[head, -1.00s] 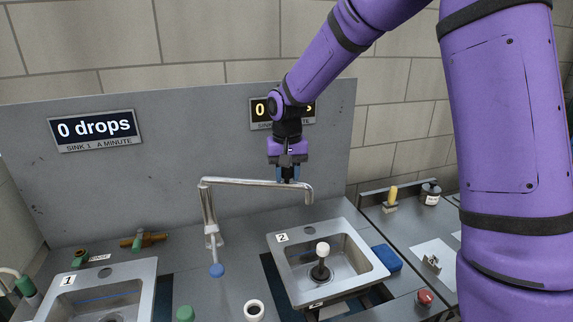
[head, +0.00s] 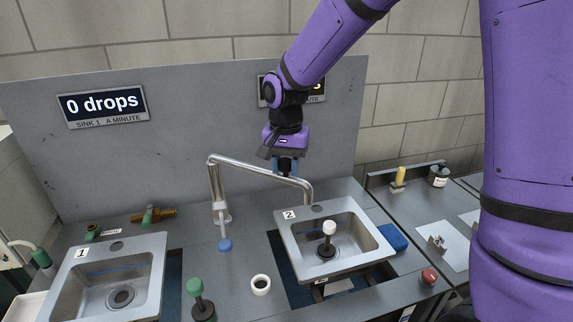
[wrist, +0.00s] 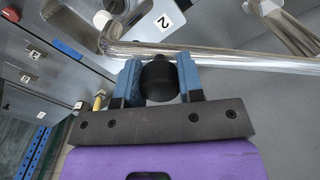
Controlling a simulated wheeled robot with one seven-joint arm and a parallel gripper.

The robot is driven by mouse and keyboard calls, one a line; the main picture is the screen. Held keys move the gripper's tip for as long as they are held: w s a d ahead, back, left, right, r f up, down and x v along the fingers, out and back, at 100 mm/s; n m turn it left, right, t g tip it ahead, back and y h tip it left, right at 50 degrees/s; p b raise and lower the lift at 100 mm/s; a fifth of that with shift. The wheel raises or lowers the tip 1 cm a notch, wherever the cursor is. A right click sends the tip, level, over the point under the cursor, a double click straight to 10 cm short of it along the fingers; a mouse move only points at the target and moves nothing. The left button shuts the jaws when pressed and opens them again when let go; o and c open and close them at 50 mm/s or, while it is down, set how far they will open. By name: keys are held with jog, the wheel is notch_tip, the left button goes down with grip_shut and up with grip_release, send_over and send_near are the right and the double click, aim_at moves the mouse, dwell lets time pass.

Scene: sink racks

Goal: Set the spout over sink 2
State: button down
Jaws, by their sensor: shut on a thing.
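The metal spout (head: 258,172) rises from its post on the counter and reaches right; its down-turned tip appears at the back edge of sink 2 in the head view. Whether the tip is over the basin I cannot tell. Sink 2 (head: 372,246) is a steel basin with a tag "2" on its back left corner. My gripper (head: 285,170) is at the spout's arm, near the tip. In the wrist view, its blue fingers (wrist: 158,80) are shut on a black rounded knob (wrist: 158,78) beside the spout tube (wrist: 225,58).
A white-topped plunger (head: 329,229) stands in sink 2. Sink 1 (head: 152,285) is at the left, with a green-topped plunger (head: 195,287) beside it. A white ring (head: 261,284), blue sponge (head: 392,237) and red button (head: 429,276) are near sink 2. The panel (head: 200,110) stands behind.

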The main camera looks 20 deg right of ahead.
jog(key=c, duration=0.7)
grip_release()
jog(key=shift+c, duration=0.2)
notch_tip(320, 180, up, 10)
jog(key=shift+r, duration=0.45)
